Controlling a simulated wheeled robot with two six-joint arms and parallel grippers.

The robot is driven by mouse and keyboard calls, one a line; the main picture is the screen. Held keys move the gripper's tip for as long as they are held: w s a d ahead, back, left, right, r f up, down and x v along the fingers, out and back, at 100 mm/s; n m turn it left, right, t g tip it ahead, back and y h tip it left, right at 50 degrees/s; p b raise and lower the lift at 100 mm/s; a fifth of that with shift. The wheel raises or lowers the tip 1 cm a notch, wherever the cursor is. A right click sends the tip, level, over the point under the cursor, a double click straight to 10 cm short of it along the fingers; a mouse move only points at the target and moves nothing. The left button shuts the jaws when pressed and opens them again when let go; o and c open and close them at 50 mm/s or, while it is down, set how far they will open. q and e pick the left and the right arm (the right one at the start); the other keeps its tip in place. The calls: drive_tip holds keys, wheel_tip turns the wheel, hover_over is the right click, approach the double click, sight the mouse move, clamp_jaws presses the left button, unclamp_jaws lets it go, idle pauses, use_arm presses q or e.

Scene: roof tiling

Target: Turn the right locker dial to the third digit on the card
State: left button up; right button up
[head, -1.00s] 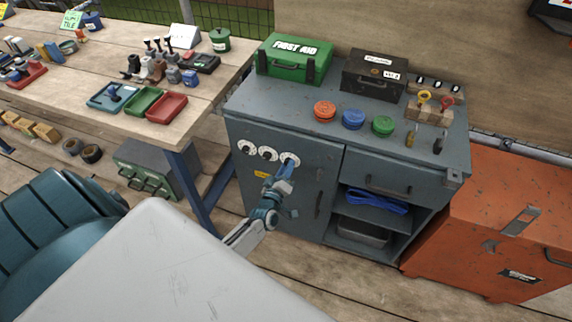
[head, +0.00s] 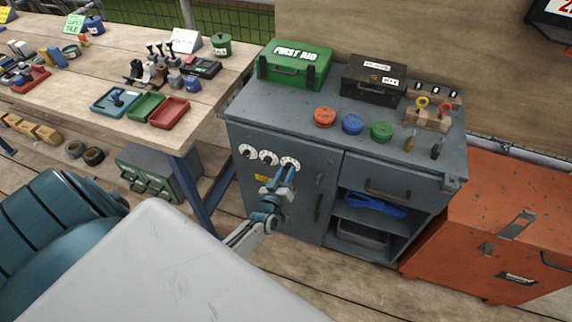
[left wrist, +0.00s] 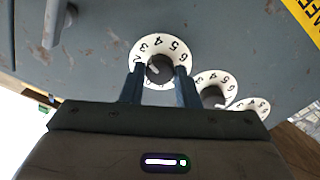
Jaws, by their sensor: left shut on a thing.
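Three white dials with dark knobs are in a row on the grey locker door (head: 301,205). They are the left dial (head: 247,151), the middle dial (head: 268,157) and the right dial (head: 290,162). My left gripper (head: 287,170) is at the right dial. In the left wrist view the row looks upside down, and the right dial (left wrist: 164,42) is the nearest. There the left gripper (left wrist: 160,75) has one finger on each side of its knob (left wrist: 159,69) and is shut on it. Which digit the dial is set to is unclear. I cannot make out the card's digits. My right gripper is not in view.
A yellow label (head: 262,178) is below the dials, and it shows in the left wrist view (left wrist: 305,18). The cabinet top (head: 290,108) holds a first aid box (head: 294,66), a dark box (head: 373,80) and coloured round lids. A workbench (head: 60,95) stands left, an orange chest (head: 500,220) right.

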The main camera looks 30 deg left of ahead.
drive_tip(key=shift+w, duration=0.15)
use_arm(q)
drive_tip(key=o, duration=1)
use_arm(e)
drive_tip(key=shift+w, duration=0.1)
use_arm(q)
drive_tip(key=b+v, duration=0.1)
drive_tip(key=v, duration=0.9)
drive_tip(key=shift+s+d, duration=0.1)
drive_tip(key=shift+s, duration=0.3)
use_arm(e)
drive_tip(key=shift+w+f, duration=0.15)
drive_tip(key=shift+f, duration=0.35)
